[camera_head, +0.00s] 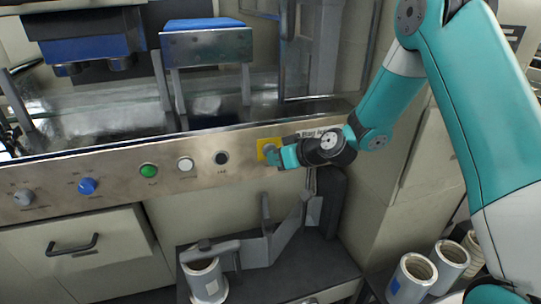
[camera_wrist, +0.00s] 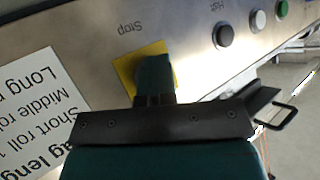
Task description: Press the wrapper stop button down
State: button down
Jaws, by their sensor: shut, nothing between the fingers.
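The stop button sits on a yellow square plate (camera_head: 264,144) on the metal control panel, right of the other buttons. In the wrist view the yellow plate (camera_wrist: 125,72) lies under the word "Stop". My gripper (camera_head: 275,156) is shut and empty. Its fingertips are in front of the plate and cover the button itself, so I cannot tell whether they touch it or whether it is pressed. In the wrist view the shut fingers (camera_wrist: 155,75) also overlap the plate's right part.
Along the panel (camera_head: 120,163) are a black button (camera_head: 222,158), a white button (camera_head: 185,164), a green button (camera_head: 149,171) and a blue knob (camera_head: 88,186). A paper label (camera_wrist: 45,105) is beside the plate. Rolls (camera_head: 411,278) stand at lower right.

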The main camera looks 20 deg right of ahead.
jog(key=shift+d+r, duration=0.1)
jog(key=s+b, duration=0.3)
jog(key=s, duration=0.3)
dwell(0.4)
